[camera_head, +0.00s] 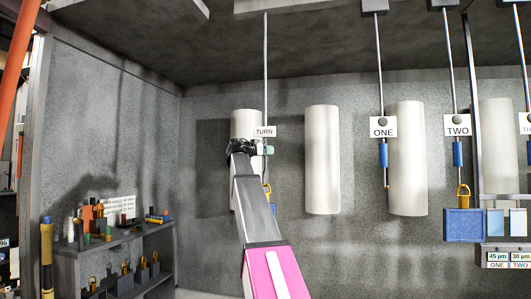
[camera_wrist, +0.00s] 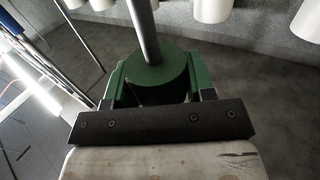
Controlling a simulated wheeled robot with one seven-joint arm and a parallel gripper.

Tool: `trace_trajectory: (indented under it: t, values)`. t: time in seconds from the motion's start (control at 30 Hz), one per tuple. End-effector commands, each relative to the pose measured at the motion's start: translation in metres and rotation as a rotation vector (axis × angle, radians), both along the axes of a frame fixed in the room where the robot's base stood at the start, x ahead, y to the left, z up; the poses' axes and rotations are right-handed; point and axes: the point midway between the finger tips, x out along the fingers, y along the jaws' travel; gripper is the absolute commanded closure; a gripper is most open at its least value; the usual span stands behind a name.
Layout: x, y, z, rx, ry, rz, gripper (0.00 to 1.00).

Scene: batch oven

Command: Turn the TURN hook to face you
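The TURN sign (camera_head: 264,132) hangs on a thin grey rod that comes down from the ceiling. Below it, the lower end of the TURN hook (camera_head: 267,190) shows gold with blue under it, partly hidden behind my arm. In the wrist view, a dark green round grip (camera_wrist: 160,68) sits on the grey rod (camera_wrist: 146,32). My gripper (camera_wrist: 158,82) has its green fingers on both sides of this grip, and they look shut on it. In the head view, my gripper (camera_head: 264,149) is at the rod just below the sign. The way the hook faces is hard to tell.
Hooks labelled ONE (camera_head: 383,127) and TWO (camera_head: 457,125) hang to the right; a blue block (camera_head: 463,226) hangs from TWO. A shelf (camera_head: 118,240) with small items is at lower left. A metal post (camera_head: 474,110) stands at right.

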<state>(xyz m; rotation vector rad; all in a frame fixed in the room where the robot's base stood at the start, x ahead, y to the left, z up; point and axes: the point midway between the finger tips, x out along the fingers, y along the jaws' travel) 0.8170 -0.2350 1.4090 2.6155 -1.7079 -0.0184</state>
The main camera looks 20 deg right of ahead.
Motion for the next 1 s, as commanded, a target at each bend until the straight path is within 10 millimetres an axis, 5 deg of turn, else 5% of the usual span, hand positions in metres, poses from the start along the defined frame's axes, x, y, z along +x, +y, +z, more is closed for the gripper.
trace_trajectory:
  t: [0.43,1.0]
  values:
    - [0.0018,0.001,0.0009,0.0,0.002,-0.066,0.74]
    - [0.0029,0.0018,0.0016,-0.001,0.001,-0.438,0.74]
